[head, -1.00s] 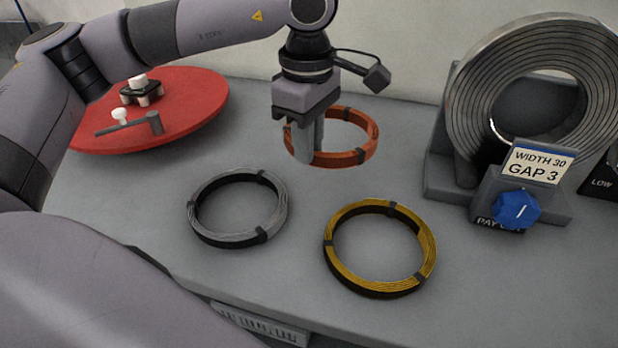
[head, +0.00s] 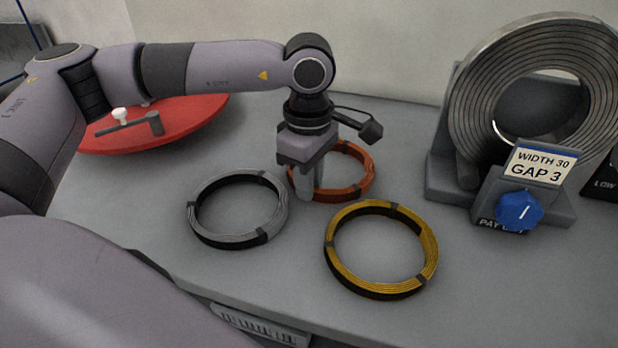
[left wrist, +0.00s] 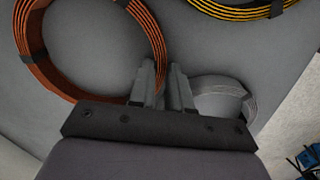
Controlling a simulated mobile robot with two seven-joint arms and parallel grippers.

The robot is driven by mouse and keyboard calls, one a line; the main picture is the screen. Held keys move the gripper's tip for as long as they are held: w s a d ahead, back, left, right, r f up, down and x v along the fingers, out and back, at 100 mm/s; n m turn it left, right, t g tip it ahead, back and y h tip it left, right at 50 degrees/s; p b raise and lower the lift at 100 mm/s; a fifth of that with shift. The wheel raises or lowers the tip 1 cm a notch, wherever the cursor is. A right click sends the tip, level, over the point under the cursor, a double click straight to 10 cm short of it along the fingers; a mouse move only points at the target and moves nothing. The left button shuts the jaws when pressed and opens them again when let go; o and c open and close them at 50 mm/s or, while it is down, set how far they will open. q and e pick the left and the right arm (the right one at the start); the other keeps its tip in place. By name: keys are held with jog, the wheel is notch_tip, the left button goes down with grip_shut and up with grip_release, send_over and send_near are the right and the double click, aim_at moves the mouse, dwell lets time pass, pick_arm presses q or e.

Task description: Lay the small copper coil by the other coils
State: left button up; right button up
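The small copper coil (head: 348,193) is an orange ring with dark clips, behind the silver coil (head: 207,228) and the gold coil (head: 428,255). My left gripper (head: 305,192) points down at its left side, fingers on either side of its wall. In the left wrist view the copper coil (left wrist: 58,84) is at upper left with its wall at my left gripper's fingers (left wrist: 163,85). The gold coil (left wrist: 235,12) is at the top and the silver coil (left wrist: 225,87) at right. Whether the copper coil touches the table cannot be told. My right gripper is out of view.
A red disc (head: 190,118) with a small fixture lies at the back left of the grey table (head: 130,235). A large grey coil (head: 470,120) stands in a holder at right, with a blue knob (head: 519,211) and a label in front. The table's front left is clear.

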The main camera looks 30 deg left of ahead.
pick_arm(q)
jog(key=shift+o, duration=1.3)
notch_tip(320, 180, up, 12)
jog(key=shift+r+p, duration=0.2)
jog(key=shift+p, duration=0.25)
jog(key=shift+s+f, duration=0.1)
